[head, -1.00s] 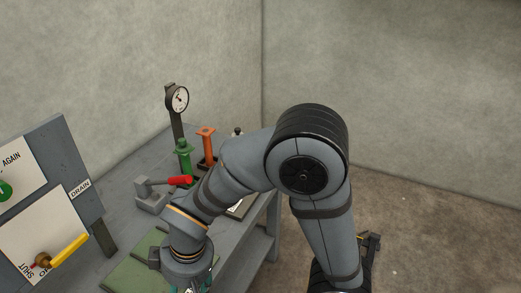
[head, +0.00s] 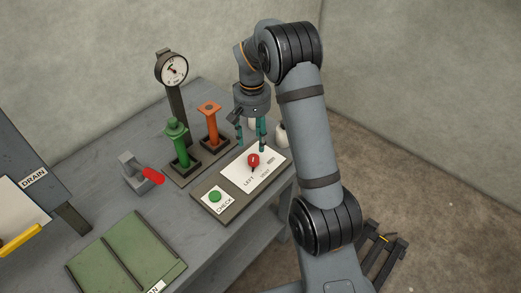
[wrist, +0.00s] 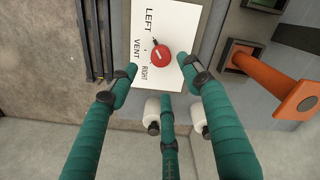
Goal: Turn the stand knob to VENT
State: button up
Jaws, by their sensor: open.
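The red stand knob (head: 253,160) sits on a white plate (head: 271,171) marked LEFT, VENT and RIGHT, near the bench's right edge. In the wrist view the knob (wrist: 161,57) is fully visible; its small black pointer appears to lie on the LEFT side, away from the VENT mark (wrist: 137,49). My gripper (head: 251,145) has teal fingers and is open just above and behind the knob. In the wrist view the fingertips of my gripper (wrist: 159,69) are spread on either side of the knob, with a third finger below. Contact with the knob cannot be told.
A green CHECK button (head: 215,196) shares the knob's base. Green (head: 179,145) and orange (head: 210,127) spools stand behind it, near a dial gauge (head: 172,68). White bottles (head: 281,136) stand close on the right.

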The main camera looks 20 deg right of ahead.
aim_at(253, 158)
notch_tip(253, 158, down, 9)
jog(key=shift+a+f+p, duration=0.1)
jog(key=shift+p, duration=0.35)
jog(key=shift+s, duration=0.1)
jog(key=shift+c, duration=0.2)
jog(key=c, duration=1.1)
